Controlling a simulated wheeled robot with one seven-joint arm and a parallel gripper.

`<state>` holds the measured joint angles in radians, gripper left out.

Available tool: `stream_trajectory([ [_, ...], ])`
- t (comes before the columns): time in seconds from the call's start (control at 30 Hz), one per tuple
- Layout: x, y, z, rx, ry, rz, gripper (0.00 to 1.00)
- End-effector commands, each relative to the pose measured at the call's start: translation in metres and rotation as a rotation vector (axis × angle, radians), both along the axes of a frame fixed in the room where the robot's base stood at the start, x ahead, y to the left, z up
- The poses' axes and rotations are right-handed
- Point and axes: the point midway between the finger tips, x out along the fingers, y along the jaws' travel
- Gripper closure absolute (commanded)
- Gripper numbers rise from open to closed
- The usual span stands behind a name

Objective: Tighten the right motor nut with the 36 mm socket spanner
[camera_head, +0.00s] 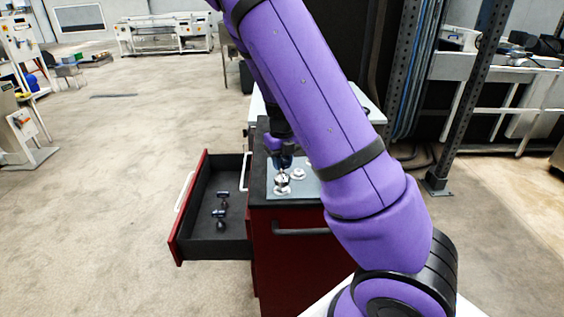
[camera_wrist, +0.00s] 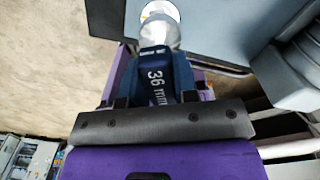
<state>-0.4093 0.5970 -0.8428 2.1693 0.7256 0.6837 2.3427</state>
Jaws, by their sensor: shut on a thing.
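My gripper (camera_head: 279,150) is shut on the blue 36 mm socket spanner (camera_wrist: 158,82), whose label faces the wrist camera. The spanner's shiny metal socket end (camera_wrist: 159,30) points away from my gripper. In the head view the spanner (camera_head: 283,162) is over the nearer of two pale metal fittings (camera_head: 282,187) on a light plate. I cannot tell whether the socket touches it or sits on a nut. The second fitting (camera_head: 298,174) stands just behind to the right. Which one is the right motor nut is not clear, as my arm hides the right of the plate.
The dark red cabinet (camera_head: 285,262) bears the light plate (camera_head: 308,188). Its drawer (camera_head: 208,247) is open to the left, with two dark tools (camera_head: 220,214) inside. A metal rack post (camera_head: 465,100) stands at the right. Open floor (camera_head: 110,200) lies left.

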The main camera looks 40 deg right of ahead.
Motion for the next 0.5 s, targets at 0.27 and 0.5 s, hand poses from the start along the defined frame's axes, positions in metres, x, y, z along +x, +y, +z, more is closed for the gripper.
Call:
stream_trajectory([
  [0.27, 0.001, 0.001, 0.021, 0.001, -0.003, 0.002, 1.0],
  [0.5, 0.001, 0.001, 0.041, 0.001, -0.003, 0.002, 1.0],
])
